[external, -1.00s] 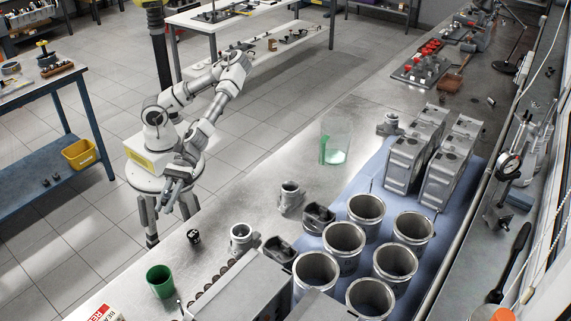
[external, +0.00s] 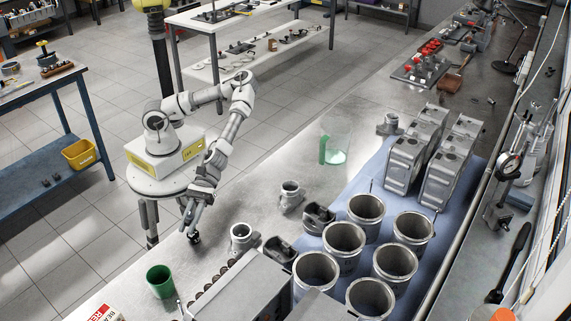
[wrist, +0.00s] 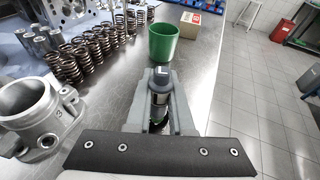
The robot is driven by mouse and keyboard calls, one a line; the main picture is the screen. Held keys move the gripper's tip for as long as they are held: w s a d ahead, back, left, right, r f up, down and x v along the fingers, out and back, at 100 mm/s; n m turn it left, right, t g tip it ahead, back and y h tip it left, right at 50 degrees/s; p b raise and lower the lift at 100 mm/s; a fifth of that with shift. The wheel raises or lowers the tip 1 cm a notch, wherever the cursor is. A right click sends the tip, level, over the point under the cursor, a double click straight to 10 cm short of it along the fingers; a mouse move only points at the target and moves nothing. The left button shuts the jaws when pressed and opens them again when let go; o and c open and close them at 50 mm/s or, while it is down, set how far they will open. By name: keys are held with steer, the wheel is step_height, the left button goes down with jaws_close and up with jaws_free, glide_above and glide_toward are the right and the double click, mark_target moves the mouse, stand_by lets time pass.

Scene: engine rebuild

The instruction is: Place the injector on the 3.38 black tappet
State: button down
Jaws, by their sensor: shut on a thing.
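My gripper (external: 190,222) reaches down over the near-left edge of the steel bench. In the wrist view its fingers (wrist: 160,108) are shut on a slim grey and black cylinder, the injector (wrist: 159,88), which looks about upright. The black tappet (external: 194,239) with a small white mark stands on the bench, right under the fingertips in the external view, which partly cover it. A dark part low between the fingers in the wrist view may be the tappet. I cannot tell whether the injector touches it.
A green cup (external: 160,281) stands nearby; several springs (wrist: 85,55) stand in rows left of it in the wrist view. A grey metal housing (external: 241,237) is to the tappet's right. Large cylinder liners (external: 343,246) stand farther right. Bare bench lies around the tappet.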

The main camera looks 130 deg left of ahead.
steer(key=shift+f, duration=0.15)
steer(key=c, duration=0.8)
jaws_free()
steer(key=shift+r, duration=0.25)
steer(key=p+v, duration=0.1)
steer(key=v, duration=1.1)
steer(key=shift+p, duration=0.4)
